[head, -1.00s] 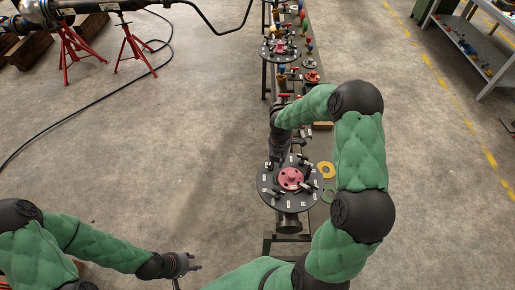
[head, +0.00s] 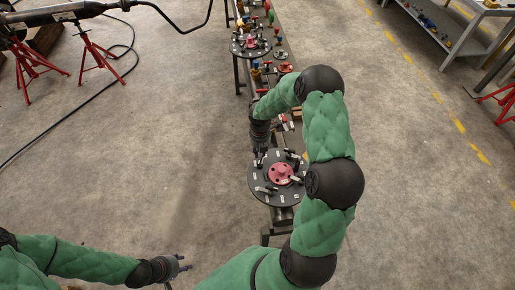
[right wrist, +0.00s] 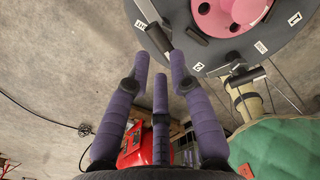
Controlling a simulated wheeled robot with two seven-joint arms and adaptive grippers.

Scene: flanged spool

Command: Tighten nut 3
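The flanged spool's dark round flange (head: 256,195) with its pink hub (head: 281,174) stands mid-picture in the head view, with several dark bolts and white labels around it. In the right wrist view the flange (right wrist: 285,55) and pink hub (right wrist: 238,14) are at upper right; labels 1 and 2 are readable. I cannot pick out nut 3. My right gripper (right wrist: 160,68) has its purple fingers apart with nothing between them, beside the flange rim. In the head view it is at the far left edge of the flange, partly hidden. My left gripper (head: 186,263) is open and empty, away at lower left.
A long stand carries a second flange (head: 250,45) and colored parts behind the spool. Red jack stands (head: 100,60) and a black cable are on the left. A grey bench (head: 450,35) is at upper right. The floor left of the spool is clear.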

